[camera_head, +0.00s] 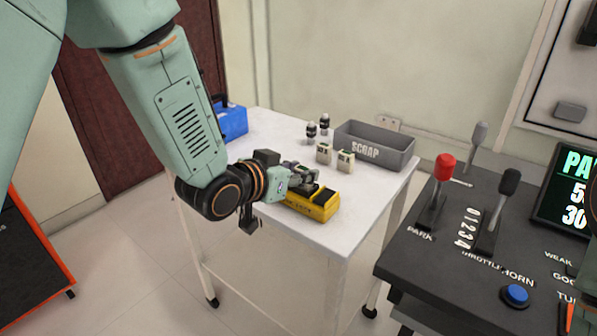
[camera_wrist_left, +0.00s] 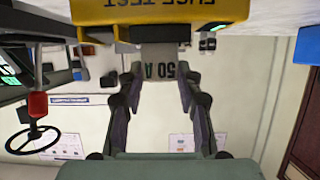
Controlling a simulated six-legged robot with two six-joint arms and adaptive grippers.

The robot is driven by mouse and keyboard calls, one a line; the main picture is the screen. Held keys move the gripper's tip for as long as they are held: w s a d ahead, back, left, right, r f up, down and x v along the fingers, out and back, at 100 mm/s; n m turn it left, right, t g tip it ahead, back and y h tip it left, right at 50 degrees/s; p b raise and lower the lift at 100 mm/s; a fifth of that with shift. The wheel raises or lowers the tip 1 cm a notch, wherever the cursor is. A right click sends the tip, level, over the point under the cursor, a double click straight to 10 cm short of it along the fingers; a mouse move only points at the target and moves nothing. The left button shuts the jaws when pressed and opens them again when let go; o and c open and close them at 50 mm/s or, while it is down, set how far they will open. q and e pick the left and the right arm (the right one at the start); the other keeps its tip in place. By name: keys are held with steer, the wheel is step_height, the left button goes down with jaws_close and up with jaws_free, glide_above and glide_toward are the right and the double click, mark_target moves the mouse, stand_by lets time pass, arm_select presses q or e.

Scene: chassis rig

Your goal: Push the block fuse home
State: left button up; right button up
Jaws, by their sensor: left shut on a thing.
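My left gripper (camera_head: 305,182) is over the yellow tester (camera_head: 318,207) on the white table. The fuse meets or overlaps the edge of the yellow tester (camera_wrist_left: 160,12), lettered "FUSE TEST". I cannot tell how deep the fuse sits in it. In the head view the gripper hides the held fuse.
Two pale block fuses (camera_head: 345,161) stand behind the tester. Two dark-and-white cylinders (camera_head: 311,131) stand farther back. A grey SCRAP bin (camera_head: 385,152) and a blue box (camera_head: 234,122) are on the table. A lever console (camera_head: 450,240) stands at the right. The front table surface is clear.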

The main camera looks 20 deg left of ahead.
arm_select(q)
steer(key=shift+f, duration=0.2)
steer(key=o, duration=1.1)
steer(key=shift+w+a, duration=0.1)
steer(key=shift+o, duration=0.2)
steer(key=shift+r, duration=0.1)
steer(key=shift+r, duration=0.2)
steer(key=p+v, duration=0.8)
steer(key=v, duration=0.4)
steer(key=shift+p, duration=0.35)
